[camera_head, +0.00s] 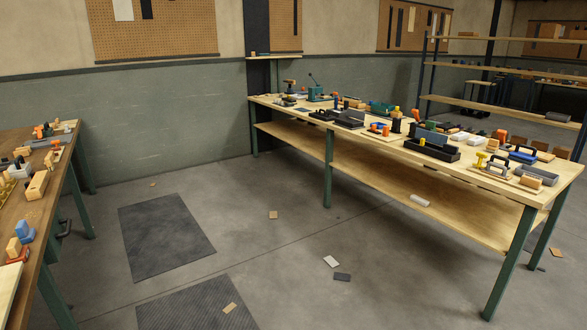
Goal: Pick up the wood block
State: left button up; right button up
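Several wooden pieces show, and I cannot tell which one is the task's wood block. A light wood block (530,181) lies near the front right end of the long workbench (420,160). A larger tan wooden piece (37,186) lies on the left bench (60,185), and a small upright tan piece (14,248) stands nearer on that bench. A small flat tan piece (273,215) lies on the floor, and another (229,308) lies on the near dark mat. Neither of my grippers shows in this view.
Tools and boxes crowd the long bench, including a black toolbox (432,147). An open shelf rack (500,109) stands behind its right end. Dark mats (166,238) and small scraps, such as a white one (331,262), lie on the otherwise clear floor between the benches.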

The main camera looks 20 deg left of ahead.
aim_at(24, 153)
jog(key=i+j+u, duration=0.4)
jog(key=i+u, duration=0.45)
jog(key=i+j+u, duration=0.1)
jog(key=i+u, duration=0.3)
jog(key=i+l+u, duration=0.15)
jog(key=i+u, duration=0.45)
jog(key=i, duration=0.5)
jog(key=i+l+u, duration=0.15)
jog(key=i, duration=0.5)
jog(key=i+l+u, duration=0.15)
jog(key=i, duration=0.55)
jog(key=i+u, duration=0.3)
jog(key=i, duration=0.15)
jog(key=i+l+u, duration=0.1)
jog(key=i+u, duration=0.25)
jog(key=i+l+u, duration=0.2)
jog(key=u, duration=0.2)
jog(key=i+l+u, duration=0.15)
jog(key=l+u, duration=0.25)
jog(key=i+l+u, duration=0.15)
jog(key=l, duration=0.45)
jog(key=i+l+u, duration=0.15)
jog(key=l, duration=0.45)
jog(key=i+l+u, duration=0.15)
jog(key=l, duration=0.45)
jog(key=l+u, duration=0.15)
jog(key=l, duration=0.45)
